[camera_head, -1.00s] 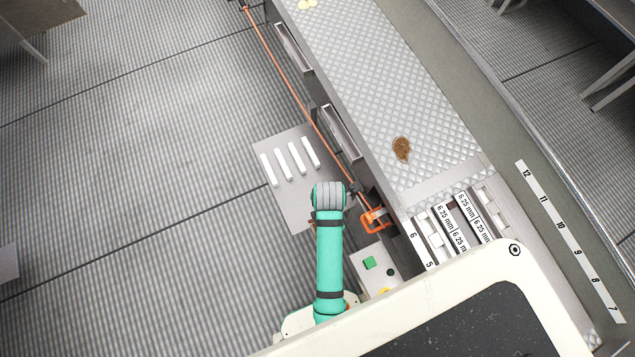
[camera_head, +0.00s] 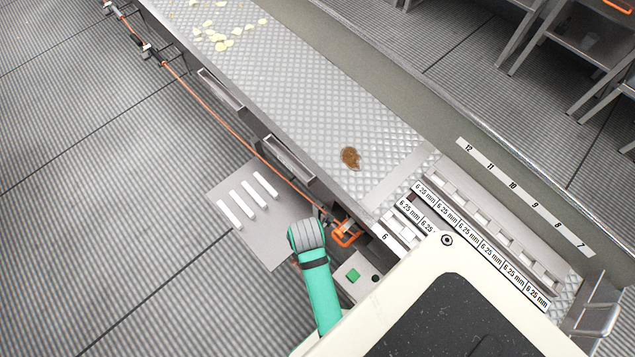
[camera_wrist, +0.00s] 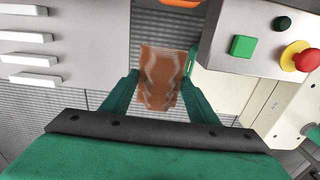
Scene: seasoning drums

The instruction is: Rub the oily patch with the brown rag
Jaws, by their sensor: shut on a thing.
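The brown rag (camera_wrist: 158,82) hangs between the two green fingers of my gripper (camera_wrist: 160,76) in the wrist view. The gripper is shut on it. In the head view the gripper and rag are mostly hidden below my green arm, over the floor beside the conveyor. The oily patch (camera_head: 350,157) is a small brown blot on the diamond-plate surface (camera_head: 310,100), near its lower end. The rag is apart from the patch, down and to the left of it in the head view.
A control box with a green button (camera_head: 353,275) stands close to my arm. It also shows a red knob (camera_wrist: 307,60) in the wrist view. An orange handle (camera_head: 346,233) and cable run along the conveyor's side. Pale flakes (camera_head: 220,38) lie at its far end.

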